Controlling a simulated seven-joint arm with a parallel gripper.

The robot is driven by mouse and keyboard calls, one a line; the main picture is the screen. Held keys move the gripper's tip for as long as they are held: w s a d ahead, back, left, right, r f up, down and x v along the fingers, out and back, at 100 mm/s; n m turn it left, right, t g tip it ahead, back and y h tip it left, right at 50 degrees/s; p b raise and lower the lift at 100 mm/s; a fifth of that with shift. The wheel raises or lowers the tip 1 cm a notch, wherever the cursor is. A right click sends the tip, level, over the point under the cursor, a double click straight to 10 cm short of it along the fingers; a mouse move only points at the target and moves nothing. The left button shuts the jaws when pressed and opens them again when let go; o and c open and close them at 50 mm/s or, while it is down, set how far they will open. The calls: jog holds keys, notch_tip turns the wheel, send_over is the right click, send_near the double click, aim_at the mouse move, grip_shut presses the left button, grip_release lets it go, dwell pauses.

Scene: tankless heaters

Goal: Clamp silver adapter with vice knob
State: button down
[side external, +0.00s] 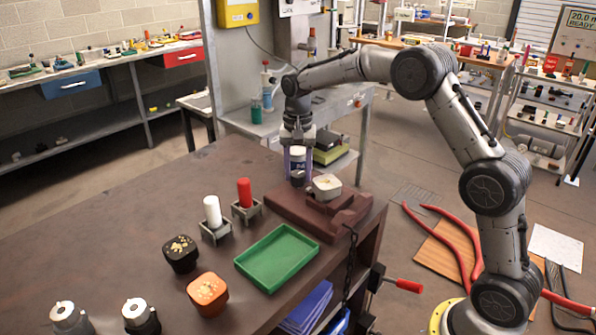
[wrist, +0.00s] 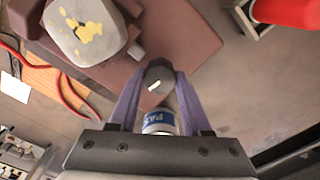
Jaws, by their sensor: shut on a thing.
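The silver adapter (side external: 326,186) is a pale grey rounded block with yellow patches on top. It sits on the reddish-brown vice (side external: 347,219) at the table's far right corner. In the wrist view the adapter (wrist: 88,30) is at the upper left, apart from my fingers. My gripper (side external: 297,174) points down beside the adapter, to its left. Its purple fingers (wrist: 157,82) are shut on the dark vice knob (wrist: 158,70), which has a white mark on top. A white and blue labelled cylinder (wrist: 159,122) shows between the fingers near the palm; I cannot tell whether it is part of the gripper.
A green tray (side external: 277,258) lies in front of the vice. White (side external: 212,211) and red (side external: 244,192) cylinders stand in holders to its left. Black (side external: 180,253) and orange (side external: 207,294) blocks stand nearer the camera. The table's back left is clear.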

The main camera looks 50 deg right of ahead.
aim_at(298, 174)
jog(key=shift+r+m, duration=0.15)
jog(key=shift+m, duration=0.25)
jog(key=shift+c, duration=1.8)
grip_release()
notch_tip(298, 174, up, 14)
